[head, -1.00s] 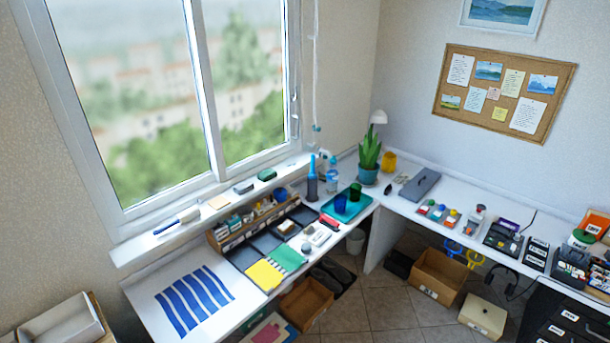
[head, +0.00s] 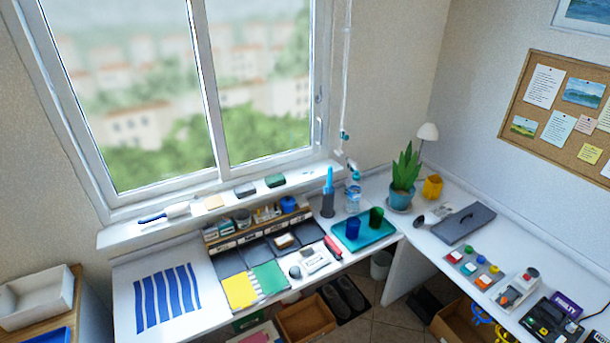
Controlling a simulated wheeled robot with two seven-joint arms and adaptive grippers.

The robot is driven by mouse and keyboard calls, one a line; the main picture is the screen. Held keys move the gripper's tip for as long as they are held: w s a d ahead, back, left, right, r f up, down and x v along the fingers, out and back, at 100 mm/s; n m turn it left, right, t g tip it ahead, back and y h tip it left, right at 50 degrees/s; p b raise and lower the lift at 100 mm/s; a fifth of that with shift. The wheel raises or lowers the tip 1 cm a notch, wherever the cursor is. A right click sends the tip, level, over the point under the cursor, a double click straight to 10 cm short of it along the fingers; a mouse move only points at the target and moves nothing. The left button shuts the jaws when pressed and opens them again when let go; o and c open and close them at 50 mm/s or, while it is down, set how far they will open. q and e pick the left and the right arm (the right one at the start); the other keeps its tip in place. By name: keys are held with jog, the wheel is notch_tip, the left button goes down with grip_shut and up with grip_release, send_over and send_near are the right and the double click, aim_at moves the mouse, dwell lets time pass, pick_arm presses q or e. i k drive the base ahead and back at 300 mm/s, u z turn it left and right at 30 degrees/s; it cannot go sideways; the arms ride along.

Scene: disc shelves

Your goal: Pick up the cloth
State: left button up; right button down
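I cannot tell for sure which thing is the cloth. A flat white sheet with blue stripes (head: 168,298) lies on the left part of the desk under the window. A yellow flat piece (head: 239,291) and a green flat piece (head: 269,277) lie side by side near the desk's front edge. Neither of my grippers shows in the head view.
A plant (head: 404,180) stands in the corner. A white box (head: 38,298) is at the far left. An open cardboard box (head: 305,318) is on the floor.

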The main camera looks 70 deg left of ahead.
aim_at(273, 181)
jog(key=i, duration=1.1)
jog(key=u, duration=1.9)
